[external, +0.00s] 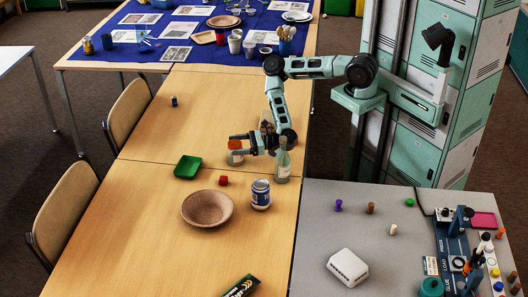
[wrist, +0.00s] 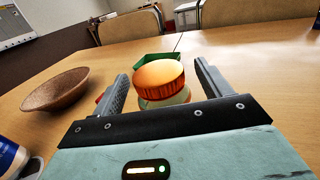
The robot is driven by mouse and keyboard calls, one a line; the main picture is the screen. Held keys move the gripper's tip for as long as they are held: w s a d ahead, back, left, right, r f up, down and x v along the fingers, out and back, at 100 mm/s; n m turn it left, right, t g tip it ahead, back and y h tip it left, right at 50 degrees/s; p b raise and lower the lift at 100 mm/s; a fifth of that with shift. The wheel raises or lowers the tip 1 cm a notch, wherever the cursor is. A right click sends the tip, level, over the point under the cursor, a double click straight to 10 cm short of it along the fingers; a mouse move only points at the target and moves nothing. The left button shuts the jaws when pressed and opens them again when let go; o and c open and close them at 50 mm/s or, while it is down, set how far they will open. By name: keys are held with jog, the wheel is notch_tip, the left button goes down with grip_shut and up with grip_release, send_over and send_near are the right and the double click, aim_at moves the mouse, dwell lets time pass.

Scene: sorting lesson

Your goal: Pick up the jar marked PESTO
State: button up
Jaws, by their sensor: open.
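A jar with an orange lid (external: 236,143) and a pale body stands upright on the wooden table in the external view. In the wrist view its ribbed orange lid (wrist: 158,78) lies between my two fingers, with some pale body below it. No label can be read on it, so I cannot tell whether it says PESTO. My gripper (wrist: 160,68) is open, one finger on each side of the jar, with visible gaps. A blue jar with a white label (external: 261,194) stands nearer the camera; its text is too small to read.
A glass bottle (external: 283,163) stands close beside my gripper. The table's far left is mostly clear.

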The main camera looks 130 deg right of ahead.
jog(key=shift+x, duration=1.45)
jog(key=shift+a, duration=0.1)
jog(key=c, duration=1.2)
